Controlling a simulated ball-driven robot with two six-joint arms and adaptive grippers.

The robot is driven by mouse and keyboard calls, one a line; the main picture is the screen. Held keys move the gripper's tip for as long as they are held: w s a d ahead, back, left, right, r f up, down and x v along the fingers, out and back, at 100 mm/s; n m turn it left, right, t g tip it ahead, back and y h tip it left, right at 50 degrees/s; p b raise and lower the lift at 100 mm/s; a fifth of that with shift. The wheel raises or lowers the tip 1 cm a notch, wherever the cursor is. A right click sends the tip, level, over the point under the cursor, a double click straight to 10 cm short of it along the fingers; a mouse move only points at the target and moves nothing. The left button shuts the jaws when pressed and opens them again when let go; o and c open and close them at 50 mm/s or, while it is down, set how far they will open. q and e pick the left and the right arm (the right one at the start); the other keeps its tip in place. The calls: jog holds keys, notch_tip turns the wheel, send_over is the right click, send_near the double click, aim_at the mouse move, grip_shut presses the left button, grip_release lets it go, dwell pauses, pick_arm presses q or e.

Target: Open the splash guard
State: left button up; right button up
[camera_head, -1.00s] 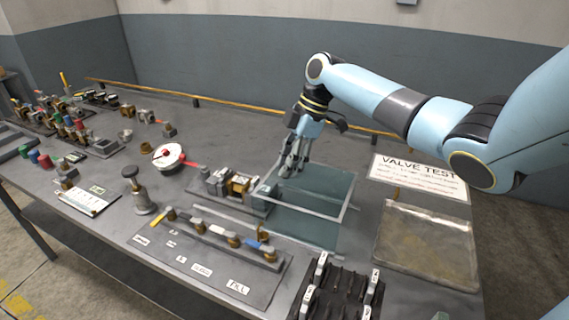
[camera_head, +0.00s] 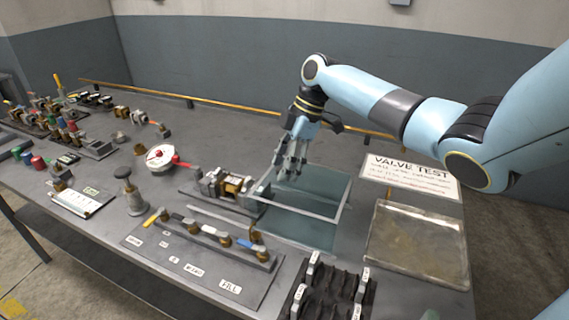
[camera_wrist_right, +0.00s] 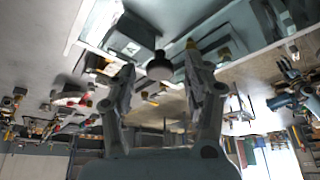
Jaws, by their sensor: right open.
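The splash guard (camera_head: 333,207) appears as a clear, bluish, box-like panel with a pale frame, standing on the bench beside a small valve assembly (camera_head: 228,186). Its front rail runs across, and a bluish clear sheet or tray shows below it. My right gripper (camera_head: 288,170) points down at the guard's back left part, its fingertips overlapping the frame in the head view. I cannot tell whether they touch it. In the right wrist view the gripper (camera_wrist_right: 162,85) is open, its fingers apart. A dark round knob (camera_wrist_right: 159,67) shows between and beyond them. My left gripper is not in view.
A metal tray (camera_head: 417,243) and a "VALVE TEST" sign (camera_head: 410,178) lie to the right. A valve manifold (camera_head: 215,238) and a black rack (camera_head: 330,290) stand in front. A white dial with a red handle (camera_head: 162,157) sits left. The bench behind is mostly clear.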

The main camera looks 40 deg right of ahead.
jog(key=v, duration=1.2)
jog(key=shift+f, duration=0.1)
